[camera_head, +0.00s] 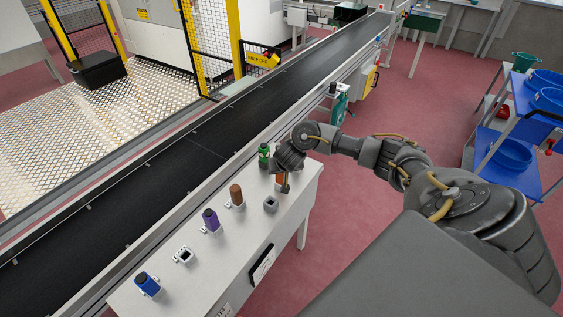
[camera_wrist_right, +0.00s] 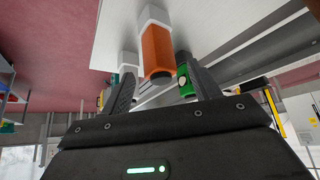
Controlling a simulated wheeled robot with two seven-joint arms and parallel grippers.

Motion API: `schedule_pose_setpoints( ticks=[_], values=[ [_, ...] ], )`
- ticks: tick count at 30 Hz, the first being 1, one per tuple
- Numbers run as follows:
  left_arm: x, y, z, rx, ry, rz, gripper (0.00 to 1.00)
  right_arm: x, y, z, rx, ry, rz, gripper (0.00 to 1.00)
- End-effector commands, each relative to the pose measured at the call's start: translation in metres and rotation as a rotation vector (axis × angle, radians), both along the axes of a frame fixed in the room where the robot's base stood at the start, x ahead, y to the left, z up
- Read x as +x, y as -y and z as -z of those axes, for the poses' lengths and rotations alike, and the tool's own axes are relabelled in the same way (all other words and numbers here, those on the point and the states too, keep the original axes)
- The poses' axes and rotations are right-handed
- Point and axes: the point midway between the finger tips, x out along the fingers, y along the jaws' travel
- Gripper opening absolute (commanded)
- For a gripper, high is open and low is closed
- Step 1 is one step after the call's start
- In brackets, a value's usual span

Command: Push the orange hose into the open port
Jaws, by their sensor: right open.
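The orange hose (camera_wrist_right: 157,50) stands in a white holder (camera_wrist_right: 153,15) and shows upside down in the right wrist view. In the head view only a bit of the orange hose (camera_head: 279,179) shows, partly hidden by my right gripper (camera_head: 284,183). That gripper (camera_wrist_right: 162,88) is open, and the orange hose lies between and beyond its two fingers in the wrist view. I cannot tell whether they touch it. An open port (camera_head: 184,256), square with a dark hole, sits between the blue and purple hoses. A grey open-topped piece (camera_head: 271,204) sits near my gripper. My left gripper is not in view.
On the white table (camera_head: 205,285) stand a blue hose (camera_head: 147,284), a purple hose (camera_head: 211,219), a brown hose (camera_head: 236,194) and a green one (camera_head: 263,155). The green one (camera_wrist_right: 183,88) is close behind my finger. A black conveyor (camera_head: 150,190) runs behind the table.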

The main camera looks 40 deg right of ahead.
Motion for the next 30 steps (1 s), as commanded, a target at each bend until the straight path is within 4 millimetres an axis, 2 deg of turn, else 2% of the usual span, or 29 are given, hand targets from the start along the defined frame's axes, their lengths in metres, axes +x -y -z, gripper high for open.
schedule_pose_setpoints(
  ticks=[1,3,11,21,30],
  values=[
    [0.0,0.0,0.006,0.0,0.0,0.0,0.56,0.004,0.002,0.009,0.001,-0.001,0.001,0.61],
    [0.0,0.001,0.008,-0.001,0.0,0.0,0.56,0.008,0.004,0.014,0.001,0.001,0.002,0.61],
    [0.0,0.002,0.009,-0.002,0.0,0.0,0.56,0.011,0.006,0.02,0.0,0.001,-0.001,0.61],
    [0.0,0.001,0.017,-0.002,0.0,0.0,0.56,0.029,0.017,0.059,0.0,0.001,-0.001,0.61],
    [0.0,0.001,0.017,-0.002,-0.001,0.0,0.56,0.032,0.019,0.064,0.001,0.001,-0.002,0.61]
  ],
)
